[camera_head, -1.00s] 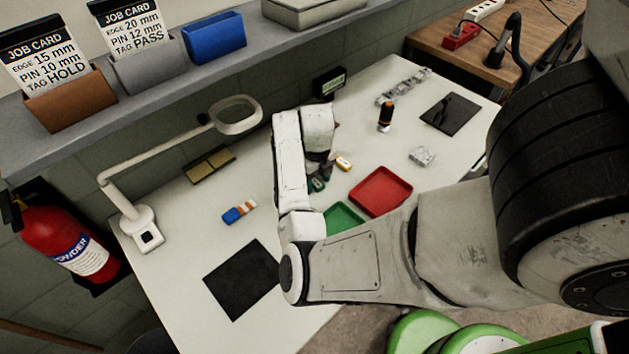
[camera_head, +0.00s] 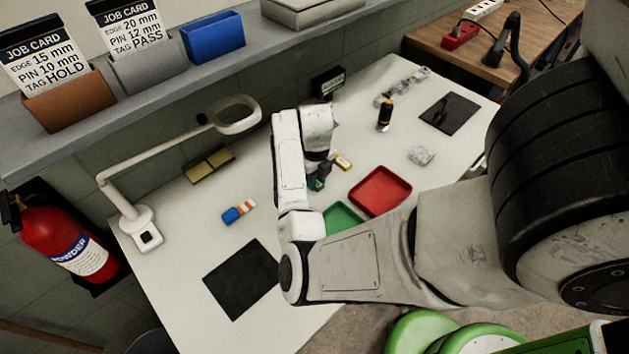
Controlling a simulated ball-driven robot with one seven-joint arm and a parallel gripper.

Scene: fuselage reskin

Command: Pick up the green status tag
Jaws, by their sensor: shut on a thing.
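My gripper (camera_head: 319,178) is over the middle of the white table, below my white arm links, and is seen small and partly hidden. It is shut on a small dark green piece, which looks like the green status tag (camera_head: 316,184). Most of the tag is covered by the fingers, and I cannot tell clearly whether it is clear of the table.
A red tray (camera_head: 380,191) and a green tray (camera_head: 343,216), partly behind my arm, lie near the gripper. A blue, white and orange item (camera_head: 238,212), a black mat (camera_head: 242,279) and a magnifier lamp (camera_head: 165,165) are at left. A black-orange tool (camera_head: 385,115) stands at right.

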